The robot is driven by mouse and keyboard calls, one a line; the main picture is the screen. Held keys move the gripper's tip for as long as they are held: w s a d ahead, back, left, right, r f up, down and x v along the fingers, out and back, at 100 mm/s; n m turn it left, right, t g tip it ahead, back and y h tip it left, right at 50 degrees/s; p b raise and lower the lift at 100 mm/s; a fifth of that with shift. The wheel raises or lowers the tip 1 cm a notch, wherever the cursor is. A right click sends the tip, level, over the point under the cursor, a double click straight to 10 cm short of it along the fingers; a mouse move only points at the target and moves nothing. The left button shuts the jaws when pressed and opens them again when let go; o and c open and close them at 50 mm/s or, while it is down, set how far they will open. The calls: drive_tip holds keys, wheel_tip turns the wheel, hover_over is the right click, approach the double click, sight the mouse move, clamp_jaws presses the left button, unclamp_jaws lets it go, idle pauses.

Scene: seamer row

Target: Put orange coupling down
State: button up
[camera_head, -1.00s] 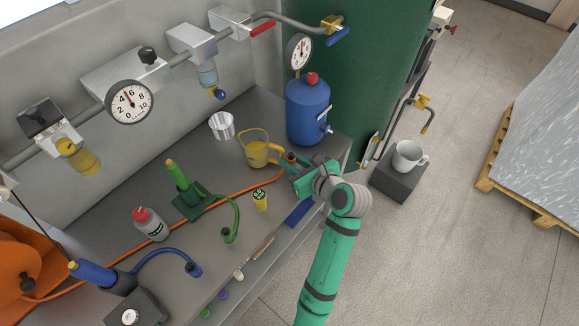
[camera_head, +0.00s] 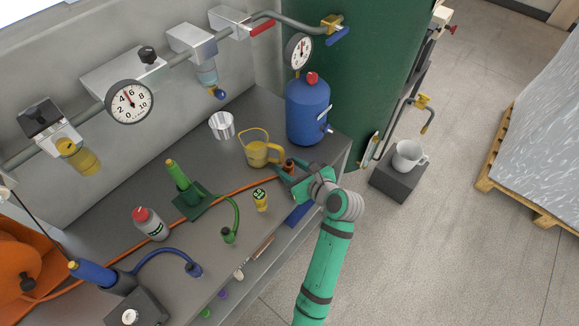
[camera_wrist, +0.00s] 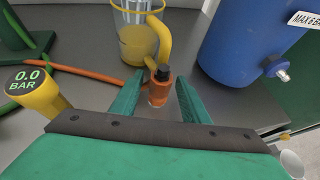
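The orange coupling (camera_wrist: 159,88), with a dark top, stands upright at the end of the orange hose (camera_wrist: 95,72). In the head view the coupling (camera_head: 289,167) is on the right part of the grey bench, near the yellow jug (camera_head: 257,154). My gripper (camera_wrist: 160,98) is open, with one green finger on each side of the coupling. A narrow gap shows between each finger and the coupling. The coupling's base appears to be on the bench top, though contact is hard to tell.
The blue tank (camera_head: 307,112) stands close behind and right of my gripper. A yellow 0.0 BAR gauge (camera_head: 260,200) is left of it, with the green stand (camera_head: 190,203) farther left. Bench surface (camera_head: 215,170) is clear behind the hose.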

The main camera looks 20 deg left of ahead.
drive_tip(key=shift+r, duration=0.2)
drive_tip(key=v, duration=1.2)
drive_tip(key=s+d+f+n+t+h, duration=0.3)
drive_tip(key=s+f+n+h, duration=0.15)
drive_tip(key=s+f, duration=0.25)
drive_tip(key=s+d+f+n+t+h, duration=0.2)
drive_tip(key=s+d+f+n+h, duration=0.25)
drive_tip(key=s+f, duration=0.25)
drive_tip(key=s+r+n+t, duration=0.1)
drive_tip(key=s+r+n, duration=0.3)
drive_tip(key=s+n, duration=0.4)
drive_tip(key=s+d+r+n+t+h, duration=0.1)
drive_tip(key=s+r+n, duration=0.3)
drive_tip(key=s+n, duration=0.4)
drive_tip(key=shift+s+d+r+t, duration=0.3)
drive_tip(key=shift+r+t, duration=0.1)
drive_tip(key=shift+t, duration=0.2)
